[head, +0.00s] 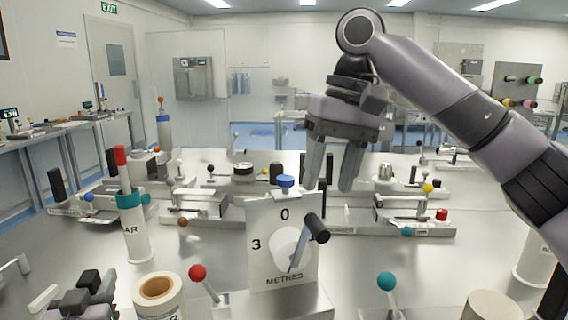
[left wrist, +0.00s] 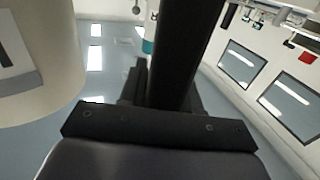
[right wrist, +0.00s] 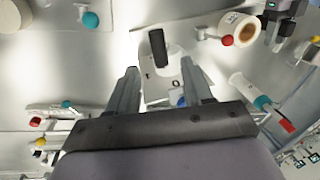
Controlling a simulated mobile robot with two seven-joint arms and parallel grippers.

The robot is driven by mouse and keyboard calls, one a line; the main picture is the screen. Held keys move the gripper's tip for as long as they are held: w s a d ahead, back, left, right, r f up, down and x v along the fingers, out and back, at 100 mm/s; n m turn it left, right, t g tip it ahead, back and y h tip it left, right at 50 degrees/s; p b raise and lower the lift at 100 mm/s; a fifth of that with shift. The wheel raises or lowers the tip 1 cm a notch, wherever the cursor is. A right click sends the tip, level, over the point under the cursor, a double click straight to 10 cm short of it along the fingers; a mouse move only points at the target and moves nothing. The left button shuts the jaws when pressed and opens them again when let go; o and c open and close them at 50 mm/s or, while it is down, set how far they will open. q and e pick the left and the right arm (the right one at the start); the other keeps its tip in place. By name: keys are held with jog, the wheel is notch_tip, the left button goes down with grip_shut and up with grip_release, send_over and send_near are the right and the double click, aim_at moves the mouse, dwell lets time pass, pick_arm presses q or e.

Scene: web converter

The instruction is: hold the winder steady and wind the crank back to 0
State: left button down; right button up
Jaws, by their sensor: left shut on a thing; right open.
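The winder (head: 262,225) stands upright front centre in the head view, its pale panel marked 0 at top, 3 at left and METRES below. Its crank has a black handle (head: 316,228) at the upper right of the round hub, and it also shows in the right wrist view (right wrist: 158,47). A blue knob (head: 285,182) tops the panel. My right gripper (head: 329,187) is open and empty, above and behind the crank handle, apart from it. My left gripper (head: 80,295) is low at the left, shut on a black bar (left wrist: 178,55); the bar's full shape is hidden.
A red-topped tube with a teal band (head: 132,215) and a roll (head: 158,293) stand left of the winder. A red ball lever (head: 198,273) and a teal ball lever (head: 386,282) flank it closely. Several similar fixtures fill the table behind.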

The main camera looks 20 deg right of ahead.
jog(key=shift+d+r, duration=0.1)
jog(key=shift+r, duration=0.4)
